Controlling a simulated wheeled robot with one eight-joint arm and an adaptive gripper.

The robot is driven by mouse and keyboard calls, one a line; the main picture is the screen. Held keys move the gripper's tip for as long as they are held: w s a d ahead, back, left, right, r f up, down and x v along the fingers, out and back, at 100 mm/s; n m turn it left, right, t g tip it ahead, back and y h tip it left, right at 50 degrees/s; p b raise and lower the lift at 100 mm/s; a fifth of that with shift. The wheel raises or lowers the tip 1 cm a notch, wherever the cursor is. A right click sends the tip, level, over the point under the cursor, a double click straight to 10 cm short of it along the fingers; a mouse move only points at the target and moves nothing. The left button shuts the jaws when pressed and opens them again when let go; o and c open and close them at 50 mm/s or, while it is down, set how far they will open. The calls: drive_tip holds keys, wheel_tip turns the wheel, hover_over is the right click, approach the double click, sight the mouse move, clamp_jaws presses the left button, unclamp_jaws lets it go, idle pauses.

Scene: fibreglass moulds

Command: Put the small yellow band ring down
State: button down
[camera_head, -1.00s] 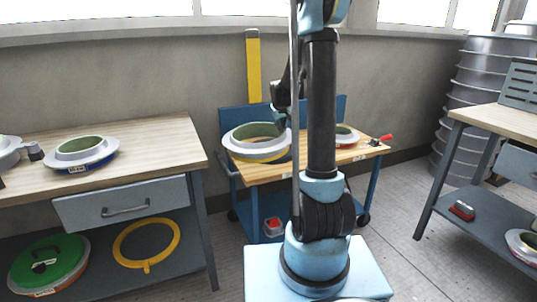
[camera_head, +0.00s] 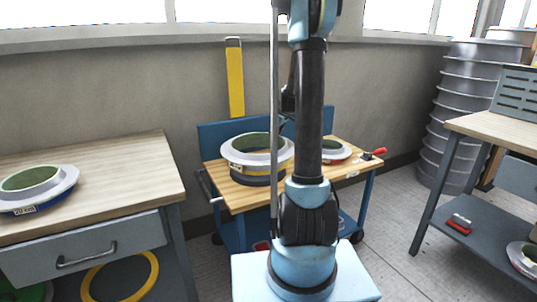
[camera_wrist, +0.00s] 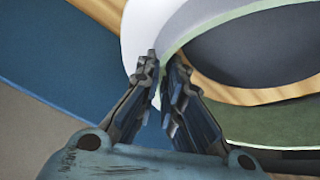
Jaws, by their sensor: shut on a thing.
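A pale ring with a green inner wall and a wide flange (camera_head: 238,158) is over the wooden top of the blue trolley (camera_head: 233,195). A yellow and dark band shows under its flange. My gripper (camera_wrist: 160,72) is shut on the wall of a ring (camera_wrist: 195,22) with a white outer side and green inside, seen close up in the wrist view. In the head view my arm hides the gripper and the ring's right side. I cannot tell whether the ring touches the top.
A smaller ring (camera_head: 336,151) and a red-handled tool (camera_head: 377,153) are on the trolley's right side. A blue-banded ring (camera_head: 38,193) is on the left bench (camera_head: 120,178). The trolley's blue back panel (camera_head: 213,138) stands behind.

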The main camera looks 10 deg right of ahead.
sight(274, 145)
drive_tip(key=shift+a+f, duration=0.15)
drive_tip(key=shift+f, duration=1.55)
drive_tip(key=shift+a+f, duration=0.1)
drive_tip(key=shift+f, duration=1.55)
drive_tip(key=c, duration=1.7)
unclamp_jaws()
